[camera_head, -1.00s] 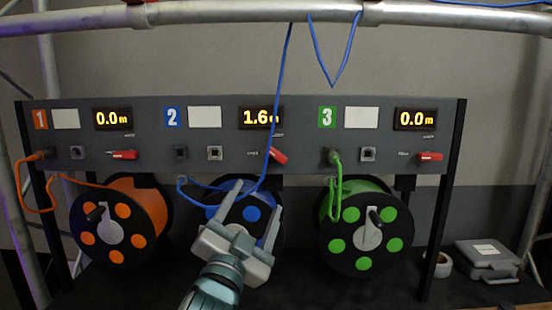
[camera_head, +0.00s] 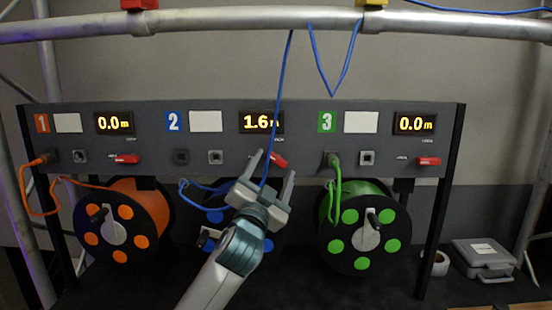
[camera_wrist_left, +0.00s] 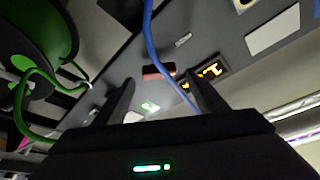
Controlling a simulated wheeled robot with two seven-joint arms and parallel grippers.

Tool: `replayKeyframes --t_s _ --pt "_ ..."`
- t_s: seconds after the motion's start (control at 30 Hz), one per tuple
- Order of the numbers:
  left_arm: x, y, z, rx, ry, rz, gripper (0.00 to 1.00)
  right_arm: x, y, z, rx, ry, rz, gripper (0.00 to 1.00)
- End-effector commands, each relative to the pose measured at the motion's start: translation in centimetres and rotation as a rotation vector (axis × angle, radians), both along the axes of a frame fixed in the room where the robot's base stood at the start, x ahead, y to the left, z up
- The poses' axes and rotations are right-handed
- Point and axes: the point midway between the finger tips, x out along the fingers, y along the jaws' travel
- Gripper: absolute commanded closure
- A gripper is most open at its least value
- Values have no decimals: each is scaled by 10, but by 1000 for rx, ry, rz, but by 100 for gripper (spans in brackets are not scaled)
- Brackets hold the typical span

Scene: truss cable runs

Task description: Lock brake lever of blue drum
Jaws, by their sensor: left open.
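The red brake lever (camera_head: 279,160) of drum 2 is on the grey panel below the 1.6 m display and slants down to the right, partly hidden by my gripper. It also shows in the left wrist view (camera_wrist_left: 158,71), between the fingers. My left gripper (camera_head: 274,164) is open in front of the lever, fingers pointing up at the panel; contact cannot be told. The blue drum (camera_head: 268,245) is below, largely hidden by my arm. My right gripper is not in view.
The blue cable (camera_head: 284,95) hangs from the truss tube (camera_head: 220,19) and passes by the gripper's fingers. The orange drum (camera_head: 140,205) and green drum (camera_head: 350,212) stand either side, their red levers (camera_head: 127,158) (camera_head: 428,161) level. A grey case (camera_head: 484,258) lies at right.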

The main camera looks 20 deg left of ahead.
Motion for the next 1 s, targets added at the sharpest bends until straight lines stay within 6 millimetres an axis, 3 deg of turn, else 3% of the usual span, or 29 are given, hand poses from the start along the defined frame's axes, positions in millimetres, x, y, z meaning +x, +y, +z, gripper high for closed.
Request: replayKeyframes --t_s 0.23,0.63,0.8,1.0 --pt "25 1 9 1 1 1 34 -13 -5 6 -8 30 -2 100" --pt "30 1 9 0 1 -1 34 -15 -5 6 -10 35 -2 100" --pt "30 1 9 0 1 -1 73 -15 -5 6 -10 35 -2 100" --pt "30 1 9 2 2 0 76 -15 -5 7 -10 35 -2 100"
